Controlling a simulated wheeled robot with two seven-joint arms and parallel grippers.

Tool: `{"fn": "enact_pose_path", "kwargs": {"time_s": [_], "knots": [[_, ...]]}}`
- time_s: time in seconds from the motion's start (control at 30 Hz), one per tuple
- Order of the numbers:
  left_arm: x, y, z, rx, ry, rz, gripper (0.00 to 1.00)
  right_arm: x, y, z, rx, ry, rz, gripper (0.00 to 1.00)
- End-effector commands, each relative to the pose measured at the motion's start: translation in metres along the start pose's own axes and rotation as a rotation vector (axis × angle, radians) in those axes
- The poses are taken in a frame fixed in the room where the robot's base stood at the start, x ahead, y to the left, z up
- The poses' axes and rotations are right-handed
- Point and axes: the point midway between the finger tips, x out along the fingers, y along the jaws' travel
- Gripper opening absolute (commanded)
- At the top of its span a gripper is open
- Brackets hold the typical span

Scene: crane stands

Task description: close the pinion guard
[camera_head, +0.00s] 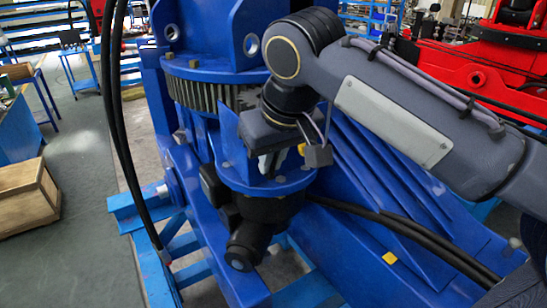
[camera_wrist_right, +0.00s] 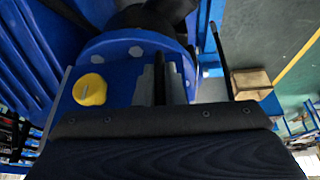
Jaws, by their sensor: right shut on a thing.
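The pinion guard appears to be the blue plate (camera_head: 229,134) below the toothed ring (camera_head: 215,92) in the head view, partly hidden by my right wrist. My right gripper (camera_head: 267,165) points down in front of it. In the right wrist view, my right gripper's grey fingers (camera_wrist_right: 163,84) are shut on a thin dark upright bar (camera_wrist_right: 160,76), which looks like the guard's handle. A yellow knob (camera_wrist_right: 91,90) sits on a blue surface left of the fingers; it also shows in the head view (camera_head: 302,149). How far the guard stands open is unclear. My left gripper is out of view.
A bolted blue flange (camera_head: 275,187) and a dark motor (camera_head: 249,240) lie just below the gripper. Blue ribs (camera_head: 375,180) slope away to the right. Black hoses (camera_head: 113,120) hang at left. A wooden crate (camera_head: 25,200) stands on the floor far left.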

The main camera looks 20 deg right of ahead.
Motion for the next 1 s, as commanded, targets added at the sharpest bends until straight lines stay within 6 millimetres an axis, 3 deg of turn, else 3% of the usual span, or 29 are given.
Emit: {"fn": "enact_pose_path", "kwargs": {"time_s": [0.13, 0.17, 0.2, 0.57, 1.0], "knots": [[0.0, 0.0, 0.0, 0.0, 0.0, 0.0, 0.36, -0.001, 0.0, -0.001, -0.003, 0.004, 0.001, 0.0], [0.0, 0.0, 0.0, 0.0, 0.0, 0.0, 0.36, -0.001, 0.0, -0.001, -0.003, 0.004, 0.001, 0.12], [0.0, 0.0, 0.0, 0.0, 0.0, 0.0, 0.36, -0.001, 0.0, -0.001, -0.002, 0.004, 0.001, 0.17], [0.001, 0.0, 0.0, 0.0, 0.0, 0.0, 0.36, -0.005, 0.0, -0.001, -0.001, 0.005, -0.001, 0.18], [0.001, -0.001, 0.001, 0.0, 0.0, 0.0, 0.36, -0.071, -0.001, -0.002, -0.003, 0.005, -0.001, 0.18]]}}
